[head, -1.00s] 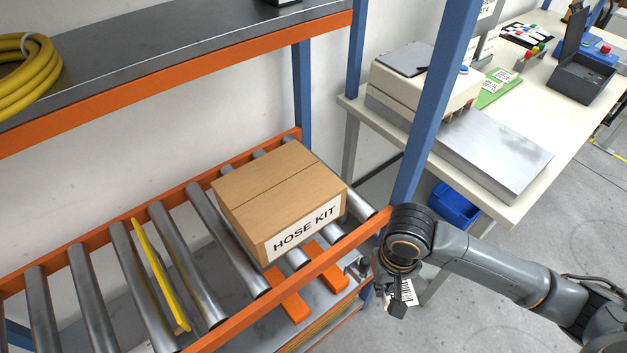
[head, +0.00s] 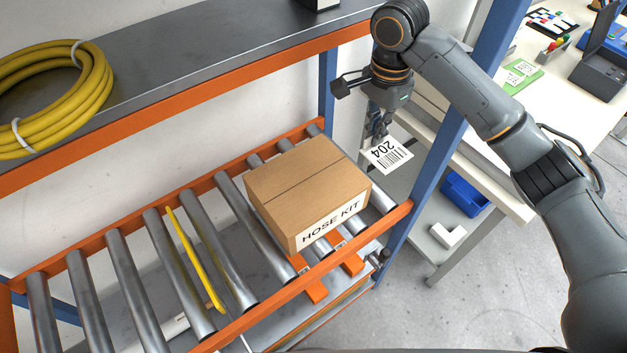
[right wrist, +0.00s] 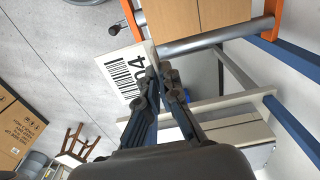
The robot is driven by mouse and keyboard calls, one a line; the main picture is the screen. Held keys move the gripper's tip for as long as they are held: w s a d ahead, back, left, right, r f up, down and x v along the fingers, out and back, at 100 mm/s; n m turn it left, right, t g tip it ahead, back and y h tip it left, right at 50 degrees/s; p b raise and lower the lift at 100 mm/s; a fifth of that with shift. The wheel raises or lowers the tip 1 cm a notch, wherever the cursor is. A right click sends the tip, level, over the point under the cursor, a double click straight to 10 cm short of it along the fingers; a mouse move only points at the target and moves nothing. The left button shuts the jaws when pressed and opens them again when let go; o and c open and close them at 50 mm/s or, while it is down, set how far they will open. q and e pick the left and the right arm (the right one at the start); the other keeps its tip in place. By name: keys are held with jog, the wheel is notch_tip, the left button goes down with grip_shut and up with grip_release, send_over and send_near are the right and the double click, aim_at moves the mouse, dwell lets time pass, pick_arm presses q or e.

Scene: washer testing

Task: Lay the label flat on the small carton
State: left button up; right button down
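The small carton (head: 305,185) is a closed brown box marked HOSE KIT, standing on the roller shelf. The label (head: 393,156) is a white card with a barcode and the number 204. My right gripper (head: 379,138) is shut on one edge of the label and holds it up in the air, to the right of the carton and apart from it. In the right wrist view the label (right wrist: 122,72) sticks out from the fingertips (right wrist: 159,75), and the carton (right wrist: 193,17) shows at the top. My left gripper is not in view.
The blue rack post (head: 440,160) stands right of the carton. The upper shelf (head: 200,75) carries a yellow hose coil (head: 95,105) and overhangs the back. A yellow divider (head: 192,255) stands on the rollers (head: 135,270) to the left, with bare rollers around it.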

jog(key=a+f+p, duration=0.2)
jog(key=a+f, duration=0.1)
jog(key=a, duration=0.6)
send_over(306, 178)
jog(key=f, duration=0.3)
jog(key=d+f, duration=0.1)
jog(key=f, duration=0.1)
jog(key=shift+f+p, duration=0.15)
jog(key=shift+p, duration=0.15)
jog(key=f, duration=0.1)
jog(key=a+f, duration=0.1)
jog(key=f, duration=0.1)
jog(key=shift+a+f+p, duration=0.1)
jog(key=shift+f+p, duration=0.15)
jog(key=shift+p, duration=0.05)
jog(key=shift+f, duration=0.45)
jog(key=c, duration=1.5)
grip_release()
jog(key=shift+f, duration=0.1)
jog(key=shift+c, duration=0.2)
